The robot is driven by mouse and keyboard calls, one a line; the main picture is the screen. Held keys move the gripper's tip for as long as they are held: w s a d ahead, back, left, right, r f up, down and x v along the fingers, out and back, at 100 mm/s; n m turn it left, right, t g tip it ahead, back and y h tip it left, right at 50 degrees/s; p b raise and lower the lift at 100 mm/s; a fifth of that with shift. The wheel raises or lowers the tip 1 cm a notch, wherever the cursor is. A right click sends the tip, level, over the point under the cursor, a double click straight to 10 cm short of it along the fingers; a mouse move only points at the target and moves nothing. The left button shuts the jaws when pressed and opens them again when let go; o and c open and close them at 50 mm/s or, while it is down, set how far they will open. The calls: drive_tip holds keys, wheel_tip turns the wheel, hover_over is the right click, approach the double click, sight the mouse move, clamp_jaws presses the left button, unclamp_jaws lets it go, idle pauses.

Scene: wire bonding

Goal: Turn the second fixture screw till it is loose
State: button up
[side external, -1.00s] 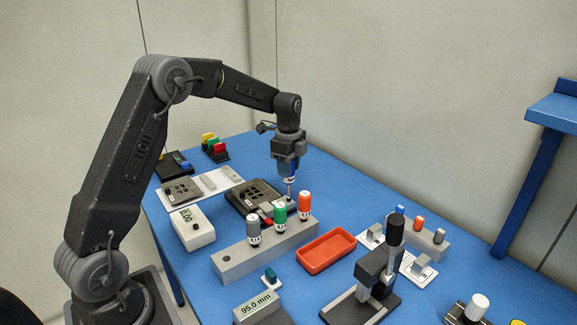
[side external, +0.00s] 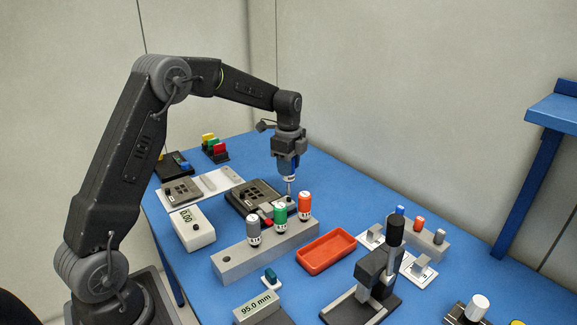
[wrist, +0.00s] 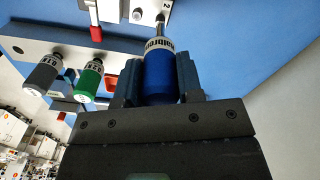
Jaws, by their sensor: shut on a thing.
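My gripper (side external: 288,160) is shut on a blue-handled screwdriver (side external: 289,170), which points straight down. In the wrist view the blue handle (wrist: 162,78) with its white lettered band sits between the jaws. The driver's thin metal shaft (side external: 289,187) reaches down to the right end of the dark fixture (side external: 248,194). In the wrist view the shaft's far end meets a light plate (wrist: 150,10) next to a mark "2". The screw head itself is hidden by the driver tip, so I cannot tell how far it is turned.
A grey rack (side external: 237,262) with grey (side external: 253,228), green (side external: 280,212) and red (side external: 305,201) drivers stands close in front. A red tray (side external: 326,251) is right of it. A red handle (wrist: 96,33) is near the fixture. Bare blue table lies behind the tray.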

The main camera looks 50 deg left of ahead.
drive_tip(key=shift+r, duration=2.55)
